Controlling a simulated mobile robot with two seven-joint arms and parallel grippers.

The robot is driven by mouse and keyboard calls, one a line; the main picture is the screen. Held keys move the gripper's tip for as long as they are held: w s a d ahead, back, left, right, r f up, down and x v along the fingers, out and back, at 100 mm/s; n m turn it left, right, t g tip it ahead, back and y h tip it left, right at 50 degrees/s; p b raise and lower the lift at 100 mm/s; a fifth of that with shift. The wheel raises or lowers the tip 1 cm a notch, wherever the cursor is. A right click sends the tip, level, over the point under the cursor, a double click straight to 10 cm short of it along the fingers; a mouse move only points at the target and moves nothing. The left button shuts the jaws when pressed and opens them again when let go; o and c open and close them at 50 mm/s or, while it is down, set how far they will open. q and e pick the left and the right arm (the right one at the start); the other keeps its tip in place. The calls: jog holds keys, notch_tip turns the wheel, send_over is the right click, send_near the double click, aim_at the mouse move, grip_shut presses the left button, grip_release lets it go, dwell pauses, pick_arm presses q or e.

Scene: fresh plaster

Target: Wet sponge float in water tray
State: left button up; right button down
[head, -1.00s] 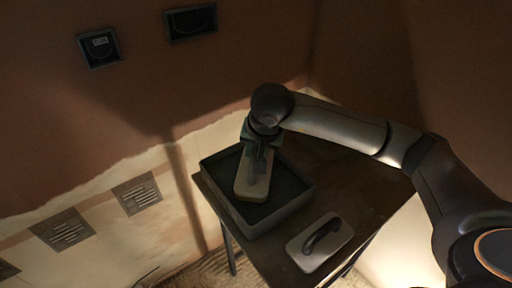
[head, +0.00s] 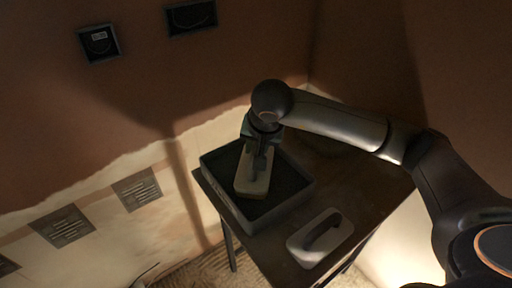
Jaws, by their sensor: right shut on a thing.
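The sponge float (head: 243,184), a pale board with a darker handle on top, is inside the dark rectangular water tray (head: 255,222). My right gripper (head: 257,160) is shut on the float's handle from above. The float lies roughly lengthwise, near the left side of the tray. I cannot tell whether its underside touches the tray floor or water. My left gripper does not show.
The tray stands on a dark table (head: 352,190). A second trowel-like tool with a curved handle (head: 321,240) lies near the table's front edge. Two dark wall boxes (head: 99,43) and several vent grilles (head: 137,190) are on the wall. The table's right part is clear.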

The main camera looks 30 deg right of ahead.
jog(key=shift+f+b, duration=0.45)
jog(key=shift+b, duration=0.1)
dwell(1.6)
jog(key=shift+r, duration=0.15)
jog(key=shift+r+p, duration=2.15)
jog(key=shift+r, duration=1.35)
